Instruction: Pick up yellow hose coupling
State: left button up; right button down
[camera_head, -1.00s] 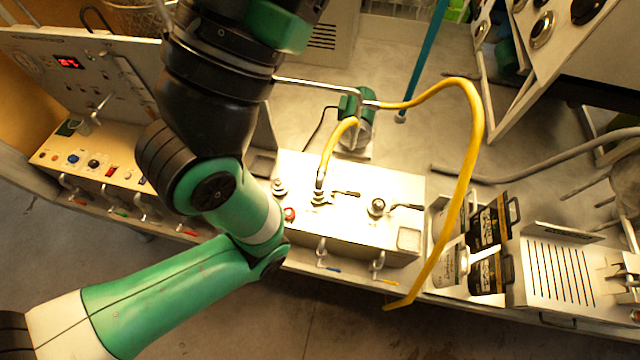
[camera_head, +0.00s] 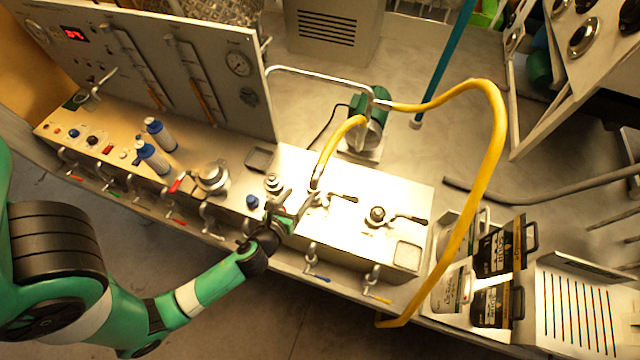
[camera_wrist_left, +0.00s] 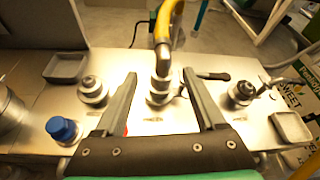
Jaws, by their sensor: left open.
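The yellow hose (camera_head: 493,130) arches from the green pump (camera_head: 368,115) and hangs over the front edge of the bench. A shorter yellow hose piece (camera_head: 337,141) curves down to a metal coupling (camera_head: 315,183) on the white top of the box. In the left wrist view, the coupling (camera_wrist_left: 160,85) stands between and beyond the fingertips of my left gripper (camera_wrist_left: 157,80). The fingers are open with nothing held. In the head view, my left gripper (camera_head: 296,207) is just in front of the coupling. My right gripper is not in view.
Another fitting with a black lever (camera_head: 378,214) is right of the coupling, and a metal fitting (camera_head: 273,183) is left. A blue cap (camera_wrist_left: 62,129) is near the left finger. Black-and-white cartons (camera_head: 497,255) stand at the right. An upright gauge panel (camera_head: 236,85) is behind left.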

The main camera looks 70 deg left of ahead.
aim_at(313, 181)
pick_arm(q)
jog(key=x, duration=0.6)
jog(key=shift+w+a, duration=0.1)
jog(key=shift+w, duration=0.2)
jog(key=shift+w+a+f+b, duration=0.15)
jog(key=shift+w+f+b, duration=0.1)
jog(key=shift+f+b, duration=0.05)
jog(key=b+x, duration=0.1)
jog(key=x, duration=0.3)
jog(key=shift+w+f, duration=0.2)
jog(key=shift+w, duration=0.05)
grip_shut()
dwell(0.6)
